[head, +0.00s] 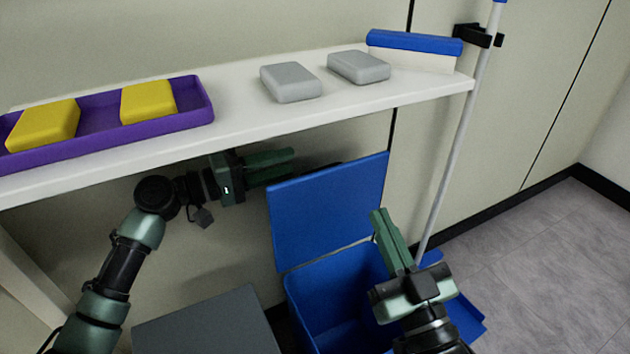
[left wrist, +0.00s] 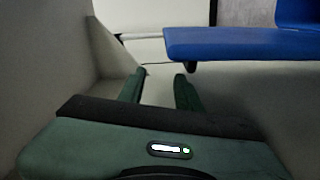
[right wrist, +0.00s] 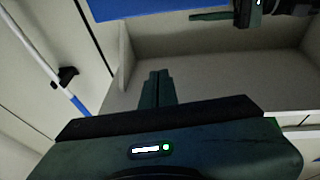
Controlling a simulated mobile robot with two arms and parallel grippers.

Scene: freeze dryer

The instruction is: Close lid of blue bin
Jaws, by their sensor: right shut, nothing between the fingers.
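The blue bin (head: 315,315) stands on the floor under the shelf. Its blue lid (head: 330,208) stands raised at the back of the bin, open. My left gripper (head: 291,163) is open and empty beneath the shelf, by the lid's upper left corner. In the left wrist view the lid (left wrist: 240,44) lies ahead and to the right of its spread fingers (left wrist: 160,72). My right gripper (head: 378,212) is shut and empty, in front of the lid and over the right part of the bin, hiding some of it. The lid's edge (right wrist: 140,6) shows at the top of the right wrist view.
A white shelf (head: 240,117) above my left gripper holds a purple tray (head: 90,138) with yellow blocks, two grey blocks (head: 290,82) and a blue-topped white item (head: 412,48). A pole (head: 455,150) stands right of the bin. A dark grey box (head: 205,325) stands left of it.

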